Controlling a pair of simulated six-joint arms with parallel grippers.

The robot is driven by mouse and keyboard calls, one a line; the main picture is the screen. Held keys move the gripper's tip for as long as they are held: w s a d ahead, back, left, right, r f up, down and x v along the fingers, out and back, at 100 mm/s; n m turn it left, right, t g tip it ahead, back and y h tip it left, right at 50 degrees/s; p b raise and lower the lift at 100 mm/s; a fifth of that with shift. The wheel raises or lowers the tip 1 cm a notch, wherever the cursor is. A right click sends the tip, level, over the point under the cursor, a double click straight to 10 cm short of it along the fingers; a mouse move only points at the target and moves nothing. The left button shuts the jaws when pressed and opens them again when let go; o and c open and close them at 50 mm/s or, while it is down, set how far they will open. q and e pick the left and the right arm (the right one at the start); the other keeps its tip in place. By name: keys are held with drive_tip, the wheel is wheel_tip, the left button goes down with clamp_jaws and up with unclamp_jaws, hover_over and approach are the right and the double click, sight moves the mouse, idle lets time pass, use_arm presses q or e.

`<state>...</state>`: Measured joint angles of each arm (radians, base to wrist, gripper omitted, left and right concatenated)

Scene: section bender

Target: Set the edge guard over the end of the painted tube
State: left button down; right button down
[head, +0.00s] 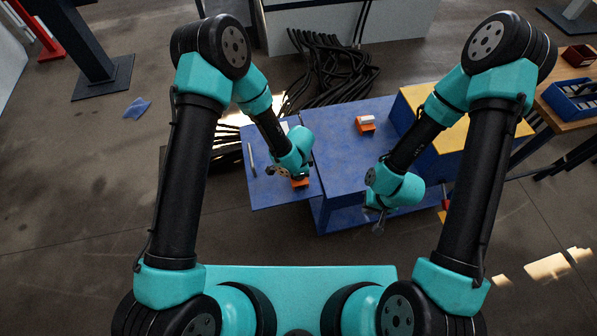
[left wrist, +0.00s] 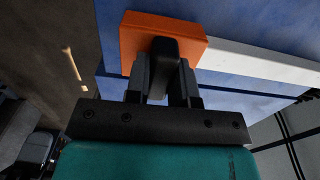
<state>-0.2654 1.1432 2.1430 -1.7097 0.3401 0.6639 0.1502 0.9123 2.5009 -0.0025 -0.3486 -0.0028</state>
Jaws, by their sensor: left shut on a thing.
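The orange edge guard (left wrist: 190,27) is held by its dark middle tab between the fingers of my left gripper (left wrist: 163,88) in the left wrist view. The white painted tube (left wrist: 255,63) runs off to the right from beside the guard. I cannot tell whether its end lies inside the guard or only behind it. In the head view the orange guard (head: 300,182) shows just under my left gripper (head: 292,174), over the blue table. My right gripper (head: 379,221) hangs empty at the table's front right; its finger gap is too small to read.
The blue table (head: 340,165) has bare room in its middle. An orange block with a white top (head: 366,124) stands at its back. A yellow-topped block (head: 445,140) is at the right. Black cables (head: 325,75) lie behind. A blue bin (head: 572,100) sits on a wooden bench.

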use_arm(q)
drive_tip(key=shift+f, duration=0.25)
idle(0.3)
drive_tip(key=c, duration=0.9)
unclamp_jaws()
wheel_tip(320, 180, up, 17)
drive_tip(key=shift+r, duration=0.2)
idle(0.5)
drive_tip(key=s+a+f+n+h, duration=0.1)
drive_tip(key=s+a+f+n, duration=0.3)
drive_tip(key=a, duration=0.3)
drive_tip(key=s+a+f+n+h, duration=0.1)
drive_tip(key=s+a+f+n, duration=0.4)
drive_tip(key=a+n, duration=0.2)
drive_tip(key=s+a+f+n+h, duration=0.1)
drive_tip(key=s+a+f+n, duration=0.4)
drive_tip(key=a, duration=0.3)
drive_tip(key=shift+s+a+f+n+t+h, duration=0.15)
drive_tip(key=shift+s+a+n+t+h, duration=0.1)
drive_tip(key=shift+n+t+h, duration=0.25)
